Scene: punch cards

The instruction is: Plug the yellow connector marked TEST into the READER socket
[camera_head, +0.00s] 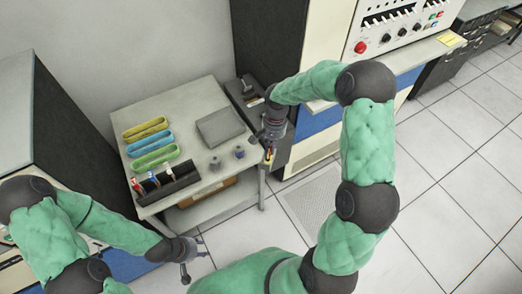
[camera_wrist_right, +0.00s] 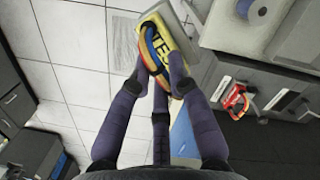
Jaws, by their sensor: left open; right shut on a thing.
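The yellow connector marked TEST (camera_wrist_right: 182,38) is in my right gripper (camera_wrist_right: 162,72), with the fingers closed around it and a blue and orange loop beside it. In the head view my right gripper (camera_head: 269,146) holds it (camera_head: 268,155) near the table's right edge, beside the dark machine. My left gripper (camera_head: 187,272) is open and empty, low in front of the table. I cannot make out a READER label or socket in either view.
The grey table (camera_head: 198,138) carries yellow, blue and green trays (camera_head: 150,143), a grey box (camera_head: 220,127), small grey spools (camera_head: 215,164) and a black rack (camera_head: 168,184) with coloured connectors. A dark unit (camera_head: 245,92) stands behind. Tiled floor (camera_head: 440,170) is free at right.

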